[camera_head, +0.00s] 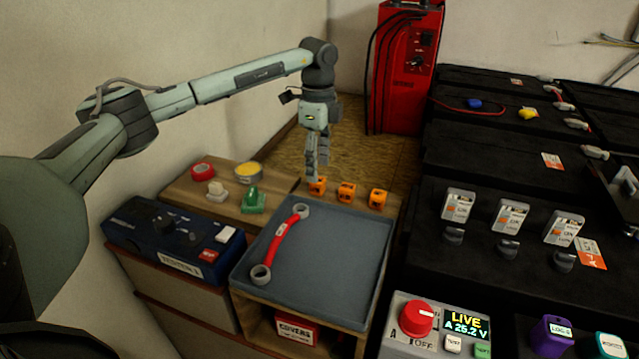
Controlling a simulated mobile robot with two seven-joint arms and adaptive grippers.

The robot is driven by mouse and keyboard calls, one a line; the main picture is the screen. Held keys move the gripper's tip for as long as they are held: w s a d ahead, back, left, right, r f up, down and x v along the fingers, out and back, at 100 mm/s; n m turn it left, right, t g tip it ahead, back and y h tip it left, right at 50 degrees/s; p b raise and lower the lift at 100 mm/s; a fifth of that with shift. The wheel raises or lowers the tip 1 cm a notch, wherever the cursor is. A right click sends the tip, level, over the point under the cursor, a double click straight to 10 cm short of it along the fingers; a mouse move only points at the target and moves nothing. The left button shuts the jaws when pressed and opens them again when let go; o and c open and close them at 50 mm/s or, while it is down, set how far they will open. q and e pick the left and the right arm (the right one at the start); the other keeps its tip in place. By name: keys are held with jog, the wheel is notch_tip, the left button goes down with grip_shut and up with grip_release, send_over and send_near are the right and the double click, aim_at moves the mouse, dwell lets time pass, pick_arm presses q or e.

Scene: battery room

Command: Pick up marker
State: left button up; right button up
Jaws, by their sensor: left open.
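I cannot tell which thing here is the marker; no pen shape is plain in the head view. A middle orange block (346,193) and a right orange block (378,199) stand in the same row. My right gripper is not in view.
A red-handled wrench (281,240) lies in the tray. A blue tester (172,243), a green item (252,200) and a yellow-topped tin (248,172) are to the left. A red cabinet (405,75) stands behind. Black battery units (500,185) fill the right.

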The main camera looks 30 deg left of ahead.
pick_arm(q)
jog(key=f, duration=0.4)
jog(key=shift+s, duration=0.3)
jog(key=shift+d+f, duration=0.1)
jog(key=shift+f, duration=0.25)
jog(key=shift+c, duration=1.1)
jog(key=c, duration=0.8)
jog(key=shift+w+r, duration=0.1)
jog(key=shift+r, duration=0.3)
notch_tip(320, 180, up, 4)
jog(key=shift+f, duration=0.2)
jog(key=s+a+r, duration=0.1)
jog(key=s+r, duration=0.1)
jog(key=s, duration=0.1)
jog(key=s+a+r, duration=0.1)
jog(key=s+r, duration=0.1)
jog(key=s, duration=0.2)
jog(key=s+a+r+b, duration=0.1)
jog(key=s+r, duration=0.1)
jog(key=s, duration=0.2)
jog(key=shift+s+r, duration=0.25)
jog(key=shift+r, duration=0.05)
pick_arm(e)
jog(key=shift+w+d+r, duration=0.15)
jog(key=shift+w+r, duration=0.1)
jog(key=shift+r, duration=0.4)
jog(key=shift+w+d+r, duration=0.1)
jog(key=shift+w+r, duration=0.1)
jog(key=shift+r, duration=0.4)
